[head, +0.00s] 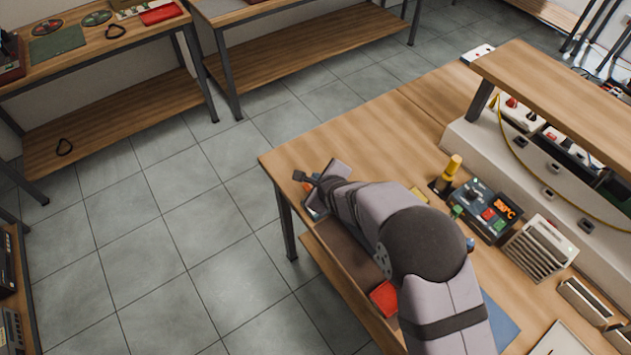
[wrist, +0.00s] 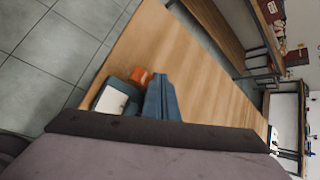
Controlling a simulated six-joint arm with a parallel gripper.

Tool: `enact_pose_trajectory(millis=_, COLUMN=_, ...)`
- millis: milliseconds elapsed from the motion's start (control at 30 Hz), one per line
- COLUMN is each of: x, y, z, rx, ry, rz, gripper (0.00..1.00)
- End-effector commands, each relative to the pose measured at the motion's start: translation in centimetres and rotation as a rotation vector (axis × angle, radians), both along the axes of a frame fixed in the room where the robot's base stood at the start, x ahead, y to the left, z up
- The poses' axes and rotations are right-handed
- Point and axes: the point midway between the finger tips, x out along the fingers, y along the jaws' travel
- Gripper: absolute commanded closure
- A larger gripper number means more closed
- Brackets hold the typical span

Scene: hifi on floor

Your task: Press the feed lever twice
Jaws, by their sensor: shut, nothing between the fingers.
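A small teal device with a white face (wrist: 110,101) and an orange part (wrist: 140,76) sits near the table's corner in the wrist view. In the head view, my arm mostly hides the device (head: 316,213) at the table's left corner. I cannot pick out the feed lever for certain in either view. My gripper (head: 312,179) is at this corner, close to the device. In the wrist view, its fingers (wrist: 161,97) are together and empty, just right of the orange part. I cannot tell whether they touch anything.
A raised shelf (head: 560,85) runs along the back. A red item (head: 384,297) lies beside my arm.

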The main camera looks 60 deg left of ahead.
Motion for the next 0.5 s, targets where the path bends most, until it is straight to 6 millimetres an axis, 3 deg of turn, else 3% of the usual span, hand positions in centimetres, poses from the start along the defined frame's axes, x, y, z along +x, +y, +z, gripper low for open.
enact_pose_trajectory(millis=500, x=0.0, y=-0.06, z=-0.72, rx=-0.001, ry=0.0, rz=0.0, gripper=1.0)
